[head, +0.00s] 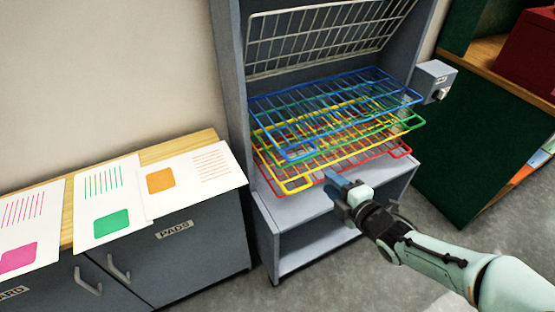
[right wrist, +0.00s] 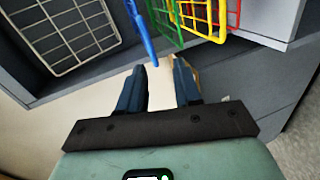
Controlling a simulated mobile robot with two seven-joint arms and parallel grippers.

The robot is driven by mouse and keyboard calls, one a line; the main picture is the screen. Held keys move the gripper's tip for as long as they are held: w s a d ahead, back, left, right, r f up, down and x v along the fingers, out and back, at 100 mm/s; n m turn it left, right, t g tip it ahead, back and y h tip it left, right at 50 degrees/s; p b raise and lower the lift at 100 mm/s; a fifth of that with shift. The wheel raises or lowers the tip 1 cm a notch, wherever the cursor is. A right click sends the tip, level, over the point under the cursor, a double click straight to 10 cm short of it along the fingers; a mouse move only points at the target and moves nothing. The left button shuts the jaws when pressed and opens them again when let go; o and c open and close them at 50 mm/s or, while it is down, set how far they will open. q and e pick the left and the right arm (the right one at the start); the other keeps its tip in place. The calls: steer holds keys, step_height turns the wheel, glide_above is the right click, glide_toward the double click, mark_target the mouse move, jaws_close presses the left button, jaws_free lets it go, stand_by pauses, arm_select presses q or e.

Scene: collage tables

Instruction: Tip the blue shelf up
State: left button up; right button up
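The blue shelf (head: 335,95) is a wire rack lying about level in the grey rack frame, above the green shelf (head: 418,122), the yellow shelf (head: 290,189) and the red shelf (head: 400,150). The white wire shelf (head: 320,36) above it is tipped up. My right gripper (head: 338,184) is in front of the shelves, near their front edges. In the right wrist view, its two fingers (right wrist: 158,78) are apart with nothing visibly clamped. The front end of the blue shelf (right wrist: 142,32) shows just beyond the fingertips; I cannot tell whether they touch. My left gripper is out of view.
A low cabinet (head: 205,245) with a wooden top and printed sheets (head: 110,195) stands at the left. A small grey box (head: 434,76) is on the rack's right side. A dark green cabinet (head: 480,130) stands at the right. Open floor lies in front.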

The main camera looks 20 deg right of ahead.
mark_target(305, 156)
steer(key=shift+n+t, duration=0.3)
steer(key=shift+n, duration=0.2)
steer(key=x, duration=0.4)
steer(key=r+b+x, duration=0.1)
steer(key=x, duration=0.8)
steer(key=shift+w+a+r, duration=0.15)
steer(key=shift+w+a, duration=0.05)
steer(key=shift+a, duration=0.05)
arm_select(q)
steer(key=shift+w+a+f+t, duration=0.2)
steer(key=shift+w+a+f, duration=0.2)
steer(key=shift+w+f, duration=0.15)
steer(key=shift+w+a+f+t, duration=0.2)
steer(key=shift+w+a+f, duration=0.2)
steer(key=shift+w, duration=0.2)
arm_select(e)
jaws_close()
